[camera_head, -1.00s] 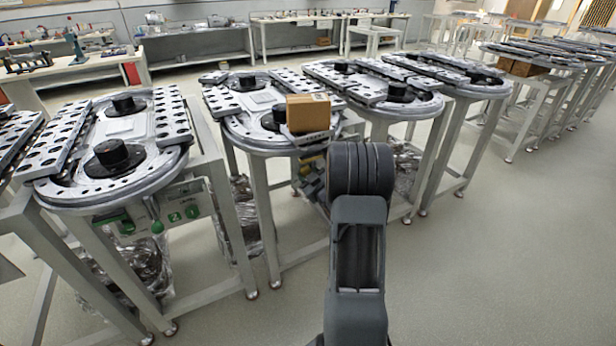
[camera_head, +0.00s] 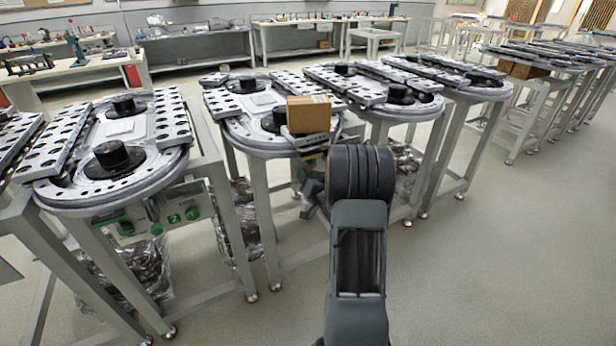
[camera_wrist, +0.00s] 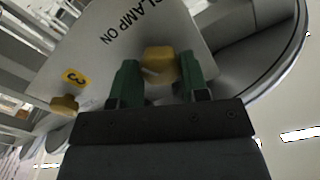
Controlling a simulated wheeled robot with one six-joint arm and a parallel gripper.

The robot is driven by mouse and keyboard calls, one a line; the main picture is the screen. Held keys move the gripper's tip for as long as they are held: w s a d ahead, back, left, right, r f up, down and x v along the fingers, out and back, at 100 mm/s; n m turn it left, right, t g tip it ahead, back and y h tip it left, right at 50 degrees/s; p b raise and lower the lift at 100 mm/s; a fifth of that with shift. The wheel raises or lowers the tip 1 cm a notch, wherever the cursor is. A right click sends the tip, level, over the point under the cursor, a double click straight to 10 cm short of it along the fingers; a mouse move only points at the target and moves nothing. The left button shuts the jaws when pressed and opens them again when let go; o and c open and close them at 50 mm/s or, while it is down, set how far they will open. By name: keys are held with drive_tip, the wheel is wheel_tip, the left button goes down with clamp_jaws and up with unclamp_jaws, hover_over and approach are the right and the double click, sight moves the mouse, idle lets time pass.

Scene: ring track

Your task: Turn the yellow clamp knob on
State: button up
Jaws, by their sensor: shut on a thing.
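In the wrist view, a yellow knob (camera_wrist: 158,65) sits on a pale panel (camera_wrist: 100,42) beside the printed words "CLAMP ON". My gripper (camera_wrist: 157,80) has its two green fingers on either side of this knob and is shut on it. A second yellow knob (camera_wrist: 64,104) is at the lower left of the panel, near a yellow label (camera_wrist: 74,77) marked 3. In the head view, my arm hides the gripper and the knob, in front of the second ring track table (camera_head: 262,138).
A cardboard box (camera_head: 309,114) stands on that table's near end. The left table (camera_head: 110,190) carries a panel with green knobs (camera_head: 192,214). More track tables (camera_head: 400,112) stand to the right. Grey floor (camera_head: 480,260) is open at front right.

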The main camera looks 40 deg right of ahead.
drive_tip(key=m+p, duration=0.1)
drive_tip(key=m, duration=0.4)
idle(0.7)
drive_tip(key=o, duration=0.9)
drive_tip(key=s, duration=0.4)
drive_tip(key=s+a, duration=0.1)
drive_tip(key=s, duration=0.4)
drive_tip(key=s+a+p, duration=0.1)
drive_tip(key=s, duration=0.3)
drive_tip(key=shift+s, duration=0.4)
